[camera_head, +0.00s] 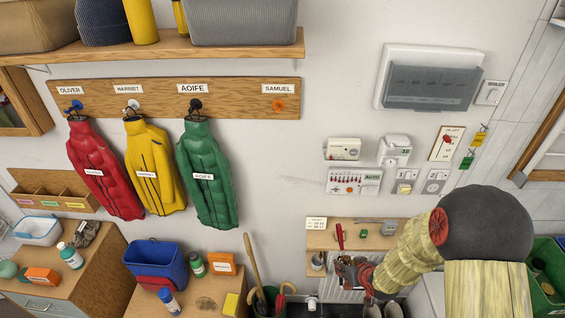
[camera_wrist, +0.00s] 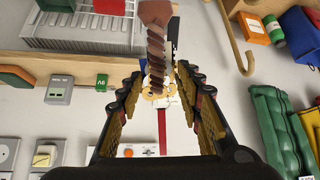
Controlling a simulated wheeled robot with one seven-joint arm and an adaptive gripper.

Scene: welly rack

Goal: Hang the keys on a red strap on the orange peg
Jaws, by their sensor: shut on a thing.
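The orange peg (camera_head: 278,105) is bare on the wooden peg board, under the SAMUEL label, right of the green coat's peg. My gripper (camera_head: 352,272) is low at the right in the head view, in front of the small shelf and well below the peg. In the wrist view my gripper (camera_wrist: 160,75) is shut on a twisted reddish-brown strap (camera_wrist: 156,50). Small gold-coloured pieces that look like the keys (camera_wrist: 155,97) show at the strap's end between the fingers. In the head view the held thing is too small to make out clearly.
Red, yellow and green coats (camera_head: 207,170) hang left of the orange peg. A shelf (camera_head: 240,43) runs above the peg board (camera_head: 235,97). Several switches and a grey wall holder (camera_head: 430,85) are at right. The wall below the orange peg is clear.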

